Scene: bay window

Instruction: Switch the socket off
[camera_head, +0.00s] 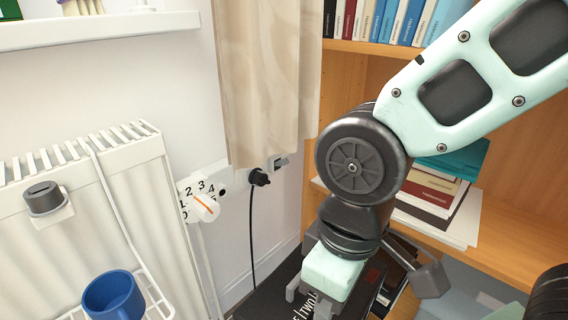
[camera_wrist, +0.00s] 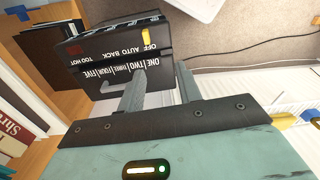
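I cannot make out the socket in that view.
The curtain (camera_head: 268,80) hangs above the socket. A wooden bookcase (camera_head: 345,80) is right.

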